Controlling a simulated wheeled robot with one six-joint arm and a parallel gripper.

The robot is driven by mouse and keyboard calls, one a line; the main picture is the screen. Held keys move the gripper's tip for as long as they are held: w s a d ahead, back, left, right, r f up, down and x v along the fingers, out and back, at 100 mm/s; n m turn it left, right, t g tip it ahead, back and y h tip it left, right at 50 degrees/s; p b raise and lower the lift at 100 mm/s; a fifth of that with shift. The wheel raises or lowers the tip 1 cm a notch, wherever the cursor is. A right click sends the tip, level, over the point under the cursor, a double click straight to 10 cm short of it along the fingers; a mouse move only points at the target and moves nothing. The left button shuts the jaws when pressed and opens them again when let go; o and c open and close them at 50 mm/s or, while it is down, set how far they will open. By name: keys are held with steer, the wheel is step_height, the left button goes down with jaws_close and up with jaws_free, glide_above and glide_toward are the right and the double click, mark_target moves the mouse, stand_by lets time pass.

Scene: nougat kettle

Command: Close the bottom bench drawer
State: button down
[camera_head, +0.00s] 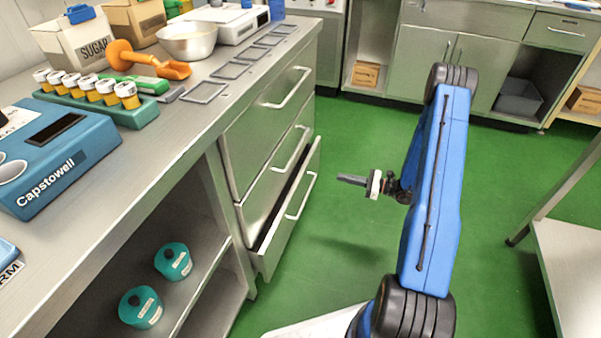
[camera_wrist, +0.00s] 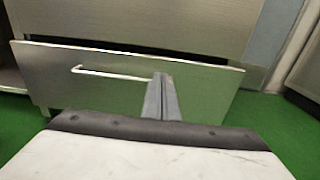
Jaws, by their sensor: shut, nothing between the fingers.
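The bottom bench drawer (camera_head: 288,222) is partly open, sticking out from the steel bench below two shut drawers. Its bar handle (camera_head: 301,196) is on the front. In the wrist view the drawer front (camera_wrist: 120,92) fills the middle, with a dark gap along its top edge and the handle (camera_wrist: 110,73) at centre left. My gripper (camera_head: 341,179) is shut and empty, to the right of the drawer front and apart from it in the head view. In the wrist view its fingers (camera_wrist: 160,82) overlap the drawer front just right of the handle; contact cannot be told.
Green floor (camera_head: 330,270) is clear in front of the drawer. An open shelf with two teal tubs (camera_head: 172,261) is left of the drawers. The bench top holds a blue device (camera_head: 50,150), a bowl (camera_head: 187,42) and trays. A steel table (camera_head: 570,260) stands at right.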

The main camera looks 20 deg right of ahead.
glide_toward(304, 167)
steer(key=shift+t, duration=0.3)
steer(key=x, duration=0.5)
steer(key=shift+s+a+f, duration=0.15)
steer(key=shift+a, duration=0.25)
steer(key=x, duration=0.4)
steer(key=shift+w+a, duration=0.2)
steer(key=shift+w, duration=0.05)
